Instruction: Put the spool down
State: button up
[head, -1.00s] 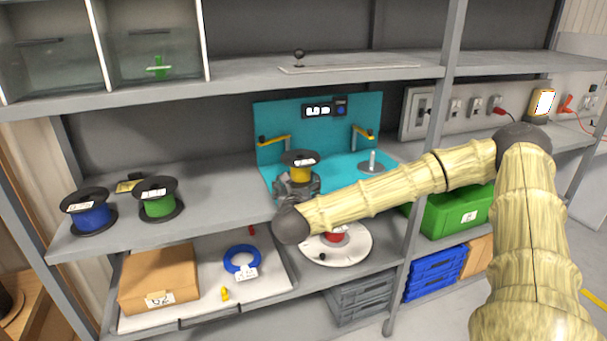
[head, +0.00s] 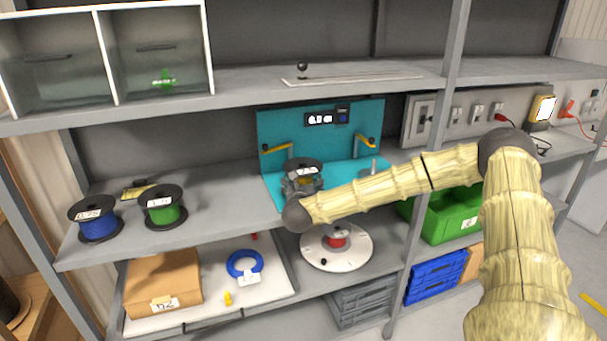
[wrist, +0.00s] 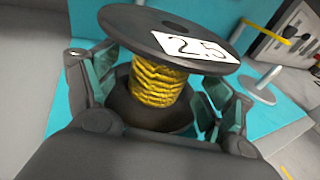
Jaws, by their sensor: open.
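The spool (wrist: 158,82) has dark flanges, a yellow winding and a "2.5" label on its top flange. In the head view only its dark top (head: 303,166) shows clearly, in front of the teal station (head: 285,135). My gripper (head: 302,184) is open, with its fingers on both sides of the spool. In the wrist view my gripper (wrist: 165,108) has one finger left and one right of the spool's lower part. The spool looks roughly upright over the teal base. Its underside is hidden, so its contact with the base cannot be told.
A metal post on a round disc (head: 373,170) stands right of the spool. Blue (head: 96,220) and green (head: 161,208) spools stand on the shelf to the left. The upper shelf (head: 250,85) overhangs the station.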

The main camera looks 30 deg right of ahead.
jog(key=shift+w+d, duration=0.25)
jog(key=shift+w, duration=0.05)
jog(key=shift+f, duration=0.1)
jog(key=c, duration=1.4)
